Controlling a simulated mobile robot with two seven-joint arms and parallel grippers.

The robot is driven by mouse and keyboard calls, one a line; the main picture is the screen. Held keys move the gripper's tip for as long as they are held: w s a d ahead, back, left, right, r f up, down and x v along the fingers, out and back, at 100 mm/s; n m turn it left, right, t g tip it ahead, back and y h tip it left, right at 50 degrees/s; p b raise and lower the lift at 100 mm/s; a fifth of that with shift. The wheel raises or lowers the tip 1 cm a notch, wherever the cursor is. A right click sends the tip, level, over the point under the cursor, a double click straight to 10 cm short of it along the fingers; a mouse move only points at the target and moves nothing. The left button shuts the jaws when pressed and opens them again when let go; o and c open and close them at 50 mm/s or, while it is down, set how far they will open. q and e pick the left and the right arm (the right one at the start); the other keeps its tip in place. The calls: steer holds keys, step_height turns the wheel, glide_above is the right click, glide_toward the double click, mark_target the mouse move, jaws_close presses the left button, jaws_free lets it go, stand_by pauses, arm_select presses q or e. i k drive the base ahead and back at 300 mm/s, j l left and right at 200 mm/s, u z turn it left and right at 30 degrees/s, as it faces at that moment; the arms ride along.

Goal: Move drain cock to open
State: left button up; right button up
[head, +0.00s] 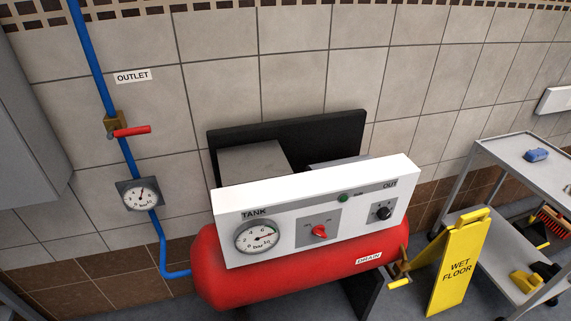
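The drain cock (402,266) is a small brass valve at the right end of the red tank (300,276), just right of the DRAIN label (369,258). Its yellow lever (400,283) sticks out to the lower left, roughly level. The lever's open or closed position cannot be told from here. Neither of my grippers shows in the head view.
A yellow wet floor sign (458,262) stands close to the right of the drain cock. A grey trolley (510,150) is farther right. A white panel (330,215) sits above the tank. A blue pipe with a red-handled outlet valve (131,131) runs down the left wall.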

mark_target(408, 280)
steer(key=l+z, duration=0.1)
steer(key=z, duration=0.25)
steer(key=l+z, duration=0.1)
steer(key=z, duration=0.2)
steer(key=l+z, duration=0.1)
steer(key=z, duration=0.25)
